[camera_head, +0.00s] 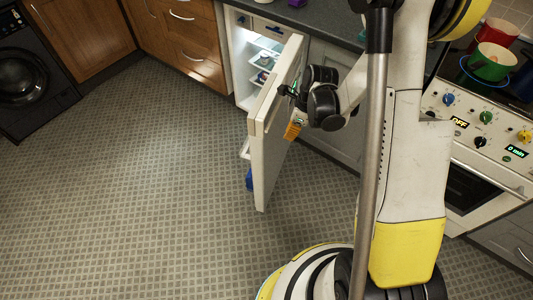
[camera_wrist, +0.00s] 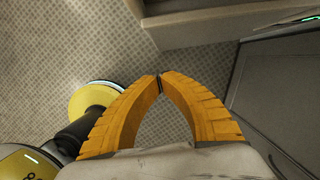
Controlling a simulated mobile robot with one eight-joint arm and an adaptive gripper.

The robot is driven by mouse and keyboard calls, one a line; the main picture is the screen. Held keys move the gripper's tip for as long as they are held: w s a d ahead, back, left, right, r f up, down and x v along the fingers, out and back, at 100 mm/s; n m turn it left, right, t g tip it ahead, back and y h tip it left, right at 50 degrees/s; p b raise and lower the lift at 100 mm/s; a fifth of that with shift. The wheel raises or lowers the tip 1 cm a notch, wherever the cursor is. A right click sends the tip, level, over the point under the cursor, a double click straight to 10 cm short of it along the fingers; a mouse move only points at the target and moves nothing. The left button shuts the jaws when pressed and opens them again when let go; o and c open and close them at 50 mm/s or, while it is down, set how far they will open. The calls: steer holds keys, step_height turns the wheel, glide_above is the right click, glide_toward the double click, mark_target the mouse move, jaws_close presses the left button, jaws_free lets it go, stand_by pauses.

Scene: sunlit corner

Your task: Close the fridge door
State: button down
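The white fridge door (camera_head: 272,130) stands wide open, swung out from the lit fridge (camera_head: 247,62) under the counter. Its inner side with a shelf and a blue item faces left. My gripper (camera_head: 292,131) is at the right, outer side of the door, below its top edge. In the wrist view its orange fingers (camera_wrist: 160,80) meet at the tips with nothing held between them. A pale panel, likely the fridge door (camera_wrist: 230,22), lies just beyond the tips. I cannot tell whether they touch it.
Open tiled floor (camera_head: 130,180) lies left of the door. Grey cabinets (camera_head: 335,95) stand behind my arm. An oven (camera_head: 485,150) with pots on top is at the right. Wooden cabinets (camera_head: 190,45) and a black washing machine (camera_head: 30,75) are at the left.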

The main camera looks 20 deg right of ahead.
mark_target(270, 132)
steer(key=w+a+f+b, duration=0.3)
steer(key=a+f+b, duration=0.2)
steer(key=f, duration=0.5)
steer(key=shift+w+f+b, duration=0.15)
steer(key=shift+w+b, duration=0.2)
steer(key=shift+b, duration=0.15)
steer(key=shift+a, duration=0.1)
